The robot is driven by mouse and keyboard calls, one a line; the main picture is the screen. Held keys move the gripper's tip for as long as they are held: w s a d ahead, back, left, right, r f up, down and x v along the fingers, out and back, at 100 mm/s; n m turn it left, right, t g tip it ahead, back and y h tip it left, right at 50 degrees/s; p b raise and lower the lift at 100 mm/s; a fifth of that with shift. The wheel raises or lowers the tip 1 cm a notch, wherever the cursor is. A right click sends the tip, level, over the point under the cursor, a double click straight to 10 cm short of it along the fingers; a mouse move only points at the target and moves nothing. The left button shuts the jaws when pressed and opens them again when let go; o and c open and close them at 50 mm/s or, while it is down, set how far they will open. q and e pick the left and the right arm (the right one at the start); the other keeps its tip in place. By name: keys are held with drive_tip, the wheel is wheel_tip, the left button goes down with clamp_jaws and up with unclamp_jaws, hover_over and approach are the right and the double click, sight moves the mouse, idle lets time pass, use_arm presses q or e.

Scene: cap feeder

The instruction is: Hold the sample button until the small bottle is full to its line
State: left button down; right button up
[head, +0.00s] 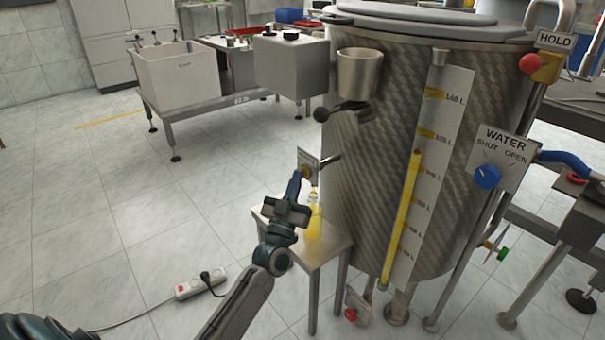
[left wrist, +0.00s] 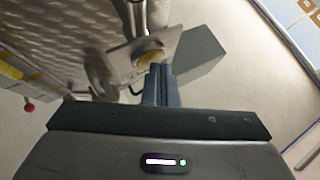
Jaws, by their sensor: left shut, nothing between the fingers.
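The sample button (head: 306,173) is a yellow-brown knob on a small grey plate beside the steel tank. It also shows in the left wrist view (left wrist: 151,58). My left gripper (head: 297,174) is shut and empty, with its fingertips at the button. They appear to touch it, but I cannot tell how far it is pressed. The small bottle (head: 314,224) stands upright on a little steel stand (head: 322,250), below the plate and just right of my gripper. Yellow liquid shows in it; its line is too small to make out. My right gripper is not in view.
The steel tank (head: 375,215) with a yellow level gauge (head: 402,215) stands right of the stand. A WATER panel (head: 504,158) with a blue knob is further right. A power strip (head: 200,284) lies on the floor at left. Open floor lies left.

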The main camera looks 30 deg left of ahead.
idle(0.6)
use_arm(q)
drive_tip(key=shift+s+a+p, duration=0.3)
drive_tip(key=shift+s+p, duration=0.35)
drive_tip(key=shift+s, duration=0.15)
drive_tip(key=s+p, duration=0.1)
drive_tip(key=s+a+p, duration=0.1)
drive_tip(key=s, duration=0.1)
drive_tip(key=s+a+p, duration=0.1)
drive_tip(key=shift+s, duration=0.3)
idle(0.5)
